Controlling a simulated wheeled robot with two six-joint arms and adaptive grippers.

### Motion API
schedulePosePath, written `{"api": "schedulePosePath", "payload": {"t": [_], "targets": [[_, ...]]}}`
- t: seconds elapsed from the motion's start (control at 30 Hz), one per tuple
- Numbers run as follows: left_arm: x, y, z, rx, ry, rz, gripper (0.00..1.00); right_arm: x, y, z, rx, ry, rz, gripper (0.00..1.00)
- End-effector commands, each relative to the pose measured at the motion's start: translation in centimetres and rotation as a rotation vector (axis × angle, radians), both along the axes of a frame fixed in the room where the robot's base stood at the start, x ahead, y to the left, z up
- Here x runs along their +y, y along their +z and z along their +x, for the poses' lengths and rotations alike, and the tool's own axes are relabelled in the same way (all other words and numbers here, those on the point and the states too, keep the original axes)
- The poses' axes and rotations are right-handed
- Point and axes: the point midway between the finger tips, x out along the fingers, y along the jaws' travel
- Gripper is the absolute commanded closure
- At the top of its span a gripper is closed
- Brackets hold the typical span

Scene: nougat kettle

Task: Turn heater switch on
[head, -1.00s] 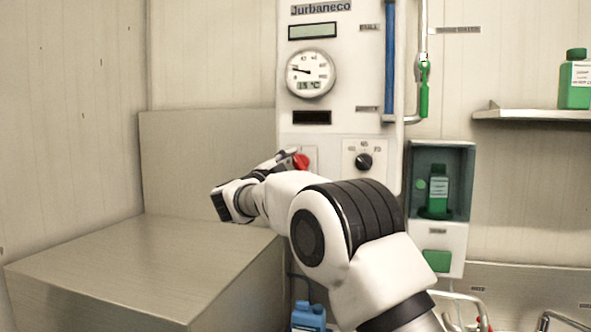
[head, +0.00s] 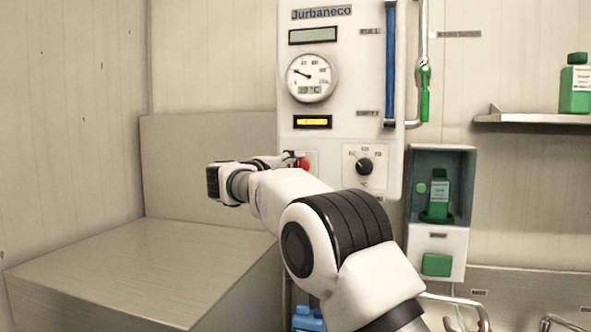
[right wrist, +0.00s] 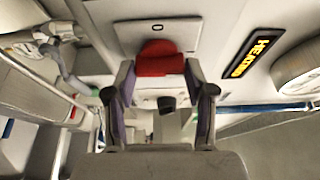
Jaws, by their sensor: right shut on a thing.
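The red heater switch (head: 302,164) sits on a small plate low on the white control panel (head: 350,75). My right gripper (head: 290,160) reaches it from the left, with its fingers partly hidden by my own arm. In the right wrist view, the red switch (right wrist: 160,62) lies between the fingertips of my right gripper (right wrist: 160,78), which is shut on it. The small display (head: 312,122) above the switch is lit yellow. In the right wrist view this display (right wrist: 251,58) reads "HEATING". My left gripper is not in view.
A black dial (head: 364,167) is right of the switch. A round gauge (head: 312,77) is above the display. A metal box (head: 140,260) stands below left. A cabinet (head: 440,150) with a green bottle (head: 438,195) is at the right.

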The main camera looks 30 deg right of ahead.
Motion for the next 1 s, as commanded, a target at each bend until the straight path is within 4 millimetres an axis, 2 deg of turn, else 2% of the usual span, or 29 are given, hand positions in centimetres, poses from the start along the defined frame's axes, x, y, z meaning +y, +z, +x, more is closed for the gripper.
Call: {"api": "schedulePosePath", "payload": {"t": [0.03,0.37,0.4,0.43,0.47,0.8,0.87,1.0], "targets": [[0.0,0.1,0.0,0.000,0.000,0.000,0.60,0.0,0.7,0.0,-0.013,0.005,-0.004,0.81],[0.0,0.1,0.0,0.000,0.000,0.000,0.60,0.0,0.7,0.0,-0.014,0.005,-0.004,0.81],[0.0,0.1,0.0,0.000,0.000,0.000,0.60,0.0,0.7,0.0,-0.014,0.005,-0.004,0.35],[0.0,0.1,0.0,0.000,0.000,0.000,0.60,0.0,0.7,0.0,-0.014,0.005,-0.003,0.25],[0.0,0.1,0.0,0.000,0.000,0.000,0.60,0.0,0.6,0.0,-0.012,0.004,-0.002,0.21],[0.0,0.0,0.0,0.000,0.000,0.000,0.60,0.3,0.3,-0.1,-0.006,0.002,0.000,0.21],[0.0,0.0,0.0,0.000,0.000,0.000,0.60,0.8,0.3,-0.2,-0.006,0.003,-0.001,0.21],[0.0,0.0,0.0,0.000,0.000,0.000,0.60,3.4,0.3,-1.0,-0.006,0.004,-0.002,0.21]]}}
